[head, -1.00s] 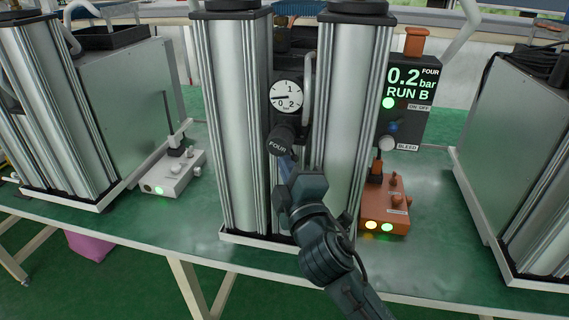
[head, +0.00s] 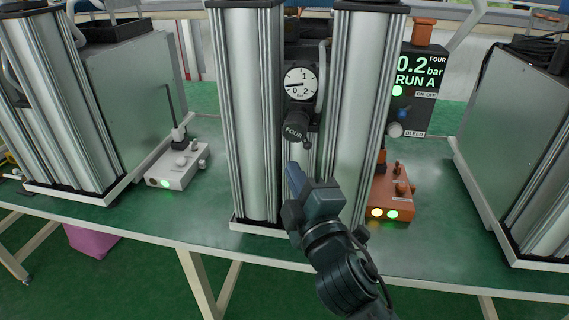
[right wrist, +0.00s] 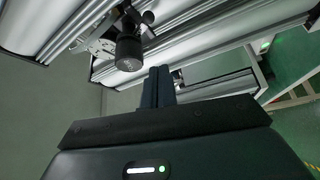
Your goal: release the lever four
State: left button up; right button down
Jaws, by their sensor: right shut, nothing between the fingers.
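The black lever labelled FOUR (head: 295,127) sticks out toward me between two silver columns, just under the round gauge. Its end faces me and tilts slightly downward. In the right wrist view the dark lever end (right wrist: 129,52) shows left of and above my fingers. My right gripper (head: 294,176) is below the lever in the head view, with a visible gap between them. Its fingers (right wrist: 158,86) are together and hold nothing. My left gripper is in neither view.
The left column (head: 243,120) and right column (head: 357,120) flank the lever closely. The gauge (head: 300,83) sits above it. A display (head: 416,75) reads FOUR, 0.2 bar, RUN A. An orange box (head: 391,196) with two lit lamps stands at right. A pale box (head: 178,165) stands at left.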

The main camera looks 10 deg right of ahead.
jog(key=shift+s+d+r, duration=0.1)
jog(key=shift+s+d, duration=0.05)
jog(key=shift+s, duration=1)
jog(key=s+d+f+m+g, duration=0.2)
jog(key=s+f+m+g, duration=0.1)
jog(key=f, duration=0.7)
jog(key=s+d+f+m+g+p, duration=0.1)
jog(key=s+d+f+m+g, duration=0.1)
jog(key=s+f+m, duration=0.4)
jog(key=s+d+f+m+g, duration=0.2)
jog(key=s+f+m, duration=0.3)
jog(key=f, duration=0.9)
jog(key=shift+s+d+f+g+p, duration=0.15)
jog(key=shift+s+d+g+p, duration=0.2)
jog(key=shift+s+g, duration=0.45)
